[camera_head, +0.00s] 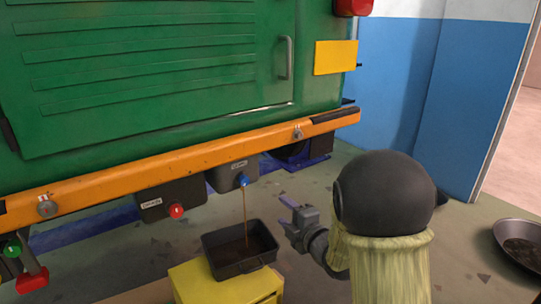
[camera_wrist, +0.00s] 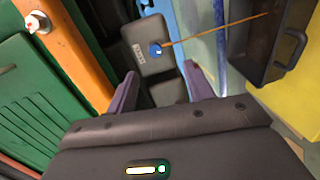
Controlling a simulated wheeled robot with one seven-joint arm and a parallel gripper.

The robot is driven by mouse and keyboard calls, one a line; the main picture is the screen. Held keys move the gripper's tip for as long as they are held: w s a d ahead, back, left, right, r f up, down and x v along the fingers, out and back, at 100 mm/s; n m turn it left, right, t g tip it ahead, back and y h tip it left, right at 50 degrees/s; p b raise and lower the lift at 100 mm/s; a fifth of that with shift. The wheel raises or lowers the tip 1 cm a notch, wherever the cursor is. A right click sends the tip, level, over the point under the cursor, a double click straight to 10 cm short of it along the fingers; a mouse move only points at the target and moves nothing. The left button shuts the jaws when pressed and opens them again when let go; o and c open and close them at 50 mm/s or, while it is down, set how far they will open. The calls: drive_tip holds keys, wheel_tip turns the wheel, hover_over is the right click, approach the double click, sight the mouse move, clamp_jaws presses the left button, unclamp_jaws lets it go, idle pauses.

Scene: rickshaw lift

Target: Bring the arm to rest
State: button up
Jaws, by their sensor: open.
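My gripper (camera_head: 291,209) hangs beneath the rear of the green vehicle, to the right of a thin brown stream. In the wrist view its two purple fingers (camera_wrist: 160,92) stand apart with nothing between them. My arm reaches in from the lower right of the head view. Beyond the fingers is a dark box with a blue knob (camera_wrist: 155,50), which also shows in the head view as a labelled box (camera_head: 230,174). The brown stream falls from the blue knob into a black pan (camera_head: 262,227). The gripper appears apart from the knob and the pan.
The pan sits on a yellow stand (camera_head: 225,284). An orange bumper (camera_head: 180,161) runs above. A box with a red knob (camera_head: 170,198) hangs to the left. A round dark pan (camera_head: 520,243) lies on the floor at right. Blue wall stands behind; floor between is open.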

drive_tip(key=s+d+m+g+h+p, duration=0.6)
drive_tip(key=s+d+m, duration=0.25)
drive_tip(key=m, duration=0.45)
drive_tip(key=s+d+r+m+g+h+p, duration=0.1)
drive_tip(key=s+r+m+g+h+p, duration=0.15)
drive_tip(key=s+m+g+p, duration=0.7)
drive_tip(key=s+r+t+p, duration=0.1)
drive_tip(key=s+r+p, duration=0.1)
drive_tip(key=r+p, duration=1.4)
drive_tip(key=s+r+t+p, duration=0.2)
drive_tip(key=s+r+p, duration=0.1)
drive_tip(key=r+p, duration=1.4)
wheel_tip(320, 180, up, 4)
drive_tip(key=shift+r, duration=0.2)
